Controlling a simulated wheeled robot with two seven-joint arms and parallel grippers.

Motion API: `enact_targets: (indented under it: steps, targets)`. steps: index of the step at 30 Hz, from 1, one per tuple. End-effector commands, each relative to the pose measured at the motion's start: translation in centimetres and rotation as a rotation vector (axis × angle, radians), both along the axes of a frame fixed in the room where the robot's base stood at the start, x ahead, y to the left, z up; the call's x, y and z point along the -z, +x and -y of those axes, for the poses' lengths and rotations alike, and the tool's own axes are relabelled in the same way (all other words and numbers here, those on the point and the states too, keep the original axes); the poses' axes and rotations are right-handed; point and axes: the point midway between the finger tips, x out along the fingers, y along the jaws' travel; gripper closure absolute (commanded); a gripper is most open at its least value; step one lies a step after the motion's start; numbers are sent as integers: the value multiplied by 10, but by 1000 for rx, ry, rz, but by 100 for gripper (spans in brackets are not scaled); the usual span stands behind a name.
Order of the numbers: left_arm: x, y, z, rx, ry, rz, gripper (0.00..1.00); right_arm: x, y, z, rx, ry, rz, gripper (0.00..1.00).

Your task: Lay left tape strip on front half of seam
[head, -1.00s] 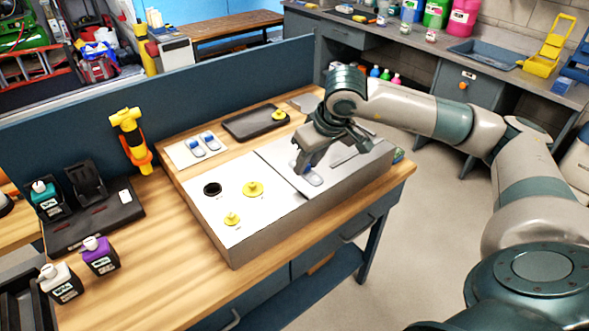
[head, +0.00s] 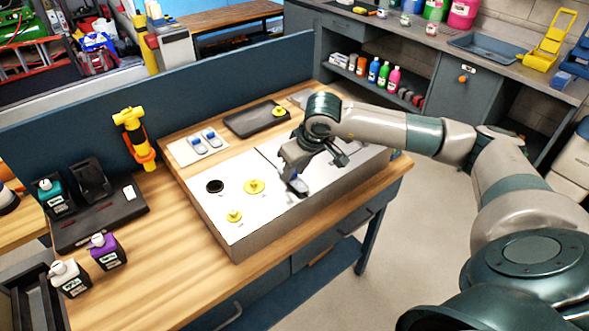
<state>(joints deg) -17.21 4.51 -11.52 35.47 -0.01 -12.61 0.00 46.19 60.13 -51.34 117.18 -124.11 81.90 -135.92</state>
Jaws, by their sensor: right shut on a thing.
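The seam (head: 262,156) is a dark line across the pale top of the grey duct box (head: 235,191). My right gripper (head: 296,184) is shut on a small blue-grey piece (head: 299,188), which looks like the tape strip. It is over the front part of the seam, near the box's front edge. The gripper hides much of the seam there, and I cannot tell whether the strip touches the top. Two blue-and-white pieces (head: 200,147) lie side by side on a white mat behind the box. My left gripper is out of view.
Two yellow knobbed caps (head: 254,186) and a black round hole (head: 215,186) are on the box's left half. A dark tray (head: 250,122) with a yellow piece lies behind. Bottles (head: 107,251) and a black stand are at left. The wooden bench front (head: 185,285) is clear.

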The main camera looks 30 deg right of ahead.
Motion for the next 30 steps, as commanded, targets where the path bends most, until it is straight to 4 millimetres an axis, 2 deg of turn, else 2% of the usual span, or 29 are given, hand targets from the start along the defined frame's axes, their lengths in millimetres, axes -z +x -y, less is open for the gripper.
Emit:
enact_targets:
  steps: [1,4,18,19,21,30]
  targets:
    - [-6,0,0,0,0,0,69,3,-1,0,0,0,-4,94]
    - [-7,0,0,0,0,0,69,9,-1,0,0,0,-1,94]
    - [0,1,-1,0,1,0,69,15,0,0,-1,0,1,94]
    - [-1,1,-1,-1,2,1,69,13,0,0,-1,0,1,66]
    - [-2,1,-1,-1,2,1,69,13,0,0,-1,0,1,54]
    - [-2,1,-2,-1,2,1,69,13,0,0,-1,0,0,54]
